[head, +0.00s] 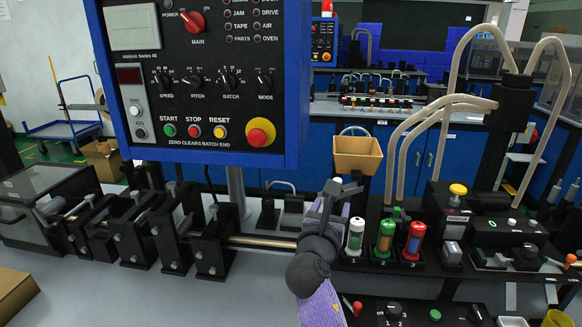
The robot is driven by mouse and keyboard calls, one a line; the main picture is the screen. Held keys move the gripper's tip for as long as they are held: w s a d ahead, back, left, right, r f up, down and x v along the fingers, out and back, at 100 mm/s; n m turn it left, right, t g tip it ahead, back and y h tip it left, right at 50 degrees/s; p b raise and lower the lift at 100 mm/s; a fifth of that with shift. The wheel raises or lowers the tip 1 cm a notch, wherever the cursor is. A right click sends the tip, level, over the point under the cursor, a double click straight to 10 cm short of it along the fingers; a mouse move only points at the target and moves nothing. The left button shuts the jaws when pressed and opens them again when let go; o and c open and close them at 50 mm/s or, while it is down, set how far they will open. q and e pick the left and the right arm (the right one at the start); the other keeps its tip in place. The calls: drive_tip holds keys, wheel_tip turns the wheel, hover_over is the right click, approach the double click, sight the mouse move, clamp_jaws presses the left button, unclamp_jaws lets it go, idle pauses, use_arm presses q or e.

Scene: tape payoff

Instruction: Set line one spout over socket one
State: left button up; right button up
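Three upright cylinders stand in black holders numbered 1, 2 and 3: a white one with a green band (355,236), a green one (386,238) and a red one (415,240). Several beige curved tubes (420,125) arch from a black block (511,100); some run down behind the cylinders. I cannot tell which tube end is the line one spout. My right gripper (342,188), dark grey on a purple arm, is just left of cylinder 1, in front of a metal rod. Nothing clear shows in it; its finger gap is unclear. My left gripper is not in view.
A blue-framed control panel (200,80) hangs at upper left. Black clamps (210,248) line the metal rod (262,241). A tan bin (357,155) stands behind the cylinders. A black switch box (405,312) is in front.

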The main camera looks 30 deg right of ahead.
drive_tip(key=b+x, duration=0.1)
drive_tip(key=x, duration=0.3)
drive_tip(key=b+x, duration=0.2)
drive_tip(key=x, duration=0.3)
drive_tip(key=shift+w+r, duration=0.1)
drive_tip(key=shift+w, duration=0.35)
drive_tip(key=shift+w+d+r, duration=0.1)
drive_tip(key=shift+w+d, duration=0.1)
drive_tip(key=shift+d, duration=0.05)
clamp_jaws()
idle(0.6)
